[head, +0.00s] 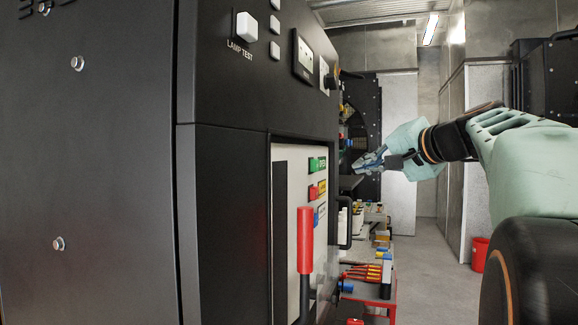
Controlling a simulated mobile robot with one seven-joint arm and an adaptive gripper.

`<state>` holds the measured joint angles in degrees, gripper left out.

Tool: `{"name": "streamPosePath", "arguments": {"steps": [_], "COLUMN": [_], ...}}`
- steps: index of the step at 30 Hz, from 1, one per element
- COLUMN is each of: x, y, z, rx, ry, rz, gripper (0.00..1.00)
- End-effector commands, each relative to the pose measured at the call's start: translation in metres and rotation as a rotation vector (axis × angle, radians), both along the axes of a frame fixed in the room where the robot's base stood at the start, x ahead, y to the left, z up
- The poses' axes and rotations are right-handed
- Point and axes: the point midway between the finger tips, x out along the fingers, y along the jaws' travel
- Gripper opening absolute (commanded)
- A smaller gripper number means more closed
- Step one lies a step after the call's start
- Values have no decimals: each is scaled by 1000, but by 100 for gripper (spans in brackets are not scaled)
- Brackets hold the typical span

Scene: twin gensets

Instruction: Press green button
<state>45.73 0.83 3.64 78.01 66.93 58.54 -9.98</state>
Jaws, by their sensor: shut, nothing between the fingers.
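A small green piece with lettering (317,164) sits near the top of a white recessed panel on the black cabinet; it looks like the green button, but at this steep angle I cannot tell a button from a label. Red and blue pieces lie below it. My gripper (357,166) is shut and empty, right of the cabinet front at about the green piece's height. Its fingertips point left and appear apart from the panel. How far beyond the panel it is in depth is unclear.
A lever with a red grip (305,240) stands out in front of the white panel. A black handle (346,225) juts from the cabinet. A red bench (385,302) with tools stands beyond. A red bucket (479,253) is on the right; the aisle floor between is clear.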

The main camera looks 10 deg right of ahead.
Motion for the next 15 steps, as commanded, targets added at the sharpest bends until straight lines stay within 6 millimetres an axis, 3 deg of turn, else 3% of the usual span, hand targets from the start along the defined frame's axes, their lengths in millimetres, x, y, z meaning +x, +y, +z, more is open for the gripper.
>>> {"name": "streamPosePath", "arguments": {"steps": [6,15], "x": [18,35], "y": [28,52], "z": [1,-1], "rx": [1,1], "ry": [1,1], "rz": [3,1], "gripper": [0,0]}}
